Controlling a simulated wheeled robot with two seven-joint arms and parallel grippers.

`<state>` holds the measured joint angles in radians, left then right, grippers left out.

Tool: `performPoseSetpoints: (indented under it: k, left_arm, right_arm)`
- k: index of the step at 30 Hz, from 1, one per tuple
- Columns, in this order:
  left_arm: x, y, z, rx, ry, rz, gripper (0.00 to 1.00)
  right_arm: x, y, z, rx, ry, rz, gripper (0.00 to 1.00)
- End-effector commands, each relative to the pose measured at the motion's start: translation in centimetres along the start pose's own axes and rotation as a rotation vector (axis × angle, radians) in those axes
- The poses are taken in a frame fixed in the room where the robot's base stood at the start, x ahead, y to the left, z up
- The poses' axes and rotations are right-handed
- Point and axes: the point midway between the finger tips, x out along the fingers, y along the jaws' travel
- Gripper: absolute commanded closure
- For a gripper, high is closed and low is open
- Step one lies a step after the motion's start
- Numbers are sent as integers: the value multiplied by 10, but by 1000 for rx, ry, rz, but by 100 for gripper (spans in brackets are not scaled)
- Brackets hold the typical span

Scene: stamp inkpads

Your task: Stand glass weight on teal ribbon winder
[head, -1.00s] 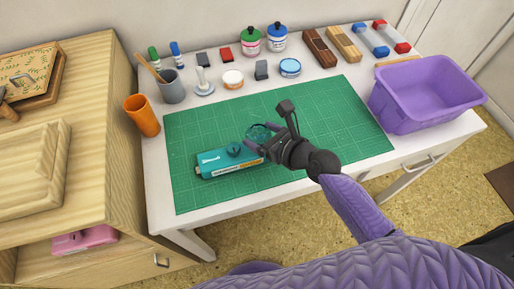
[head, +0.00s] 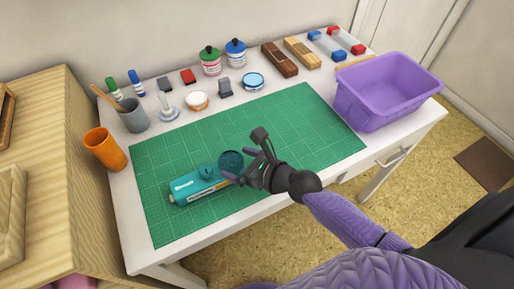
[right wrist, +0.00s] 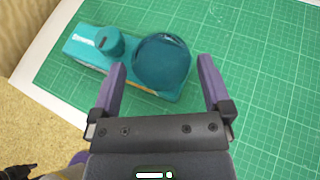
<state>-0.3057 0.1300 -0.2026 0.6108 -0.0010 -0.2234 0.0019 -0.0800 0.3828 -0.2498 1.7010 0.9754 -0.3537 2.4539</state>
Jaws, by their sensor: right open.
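The teal ribbon winder (head: 187,189) is a long box with a round knob, lying on the green mat. The clear round glass weight (head: 231,159) looks teal through its glass and sits over the winder's right end, beside the knob. In the right wrist view the weight (right wrist: 162,60) overlaps the top of the winder (right wrist: 85,45) and seems to rest on it; its contact is hidden. My right gripper (head: 243,166) is open, its purple fingers on either side of the weight with gaps showing in the right wrist view. My left gripper is not in view.
The green cutting mat (head: 300,125) is bare right of the winder. A purple bin (head: 385,95) stands at the right. An orange cup (head: 105,150) and grey pen cup (head: 132,115) stand at the left. Jars, stamps and blocks line the back.

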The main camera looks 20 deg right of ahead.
Motion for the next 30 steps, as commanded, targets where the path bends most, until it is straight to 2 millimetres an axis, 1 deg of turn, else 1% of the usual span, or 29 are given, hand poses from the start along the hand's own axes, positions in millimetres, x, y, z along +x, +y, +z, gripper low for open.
performPoseSetpoints:
  k: [1, 6, 9, 12, 16, 27, 29, 30]
  left_arm:
    - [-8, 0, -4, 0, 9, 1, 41]
    - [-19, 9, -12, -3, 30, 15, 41]
    - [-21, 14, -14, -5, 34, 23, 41]
    - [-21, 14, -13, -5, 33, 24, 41]
    - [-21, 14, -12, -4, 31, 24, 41]
    - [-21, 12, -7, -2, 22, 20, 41]
    - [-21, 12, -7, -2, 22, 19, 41]
    - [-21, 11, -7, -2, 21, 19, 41]
  right_arm:
    - [-14, 1, 4, -2, 2, 2, 0]
    - [-60, 0, 2, -3, 3, 1, 0]
    - [-82, 0, 1, -3, 3, 2, 0]
    - [-96, 0, 1, -2, 1, 1, 0]
    - [-102, 1, 1, -1, 0, 2, 0]
    - [-102, 1, 1, -3, 0, 2, 0]
    - [-101, 6, 0, -56, 8, 18, 0]
    - [-101, 15, -1, -157, 24, 48, 0]
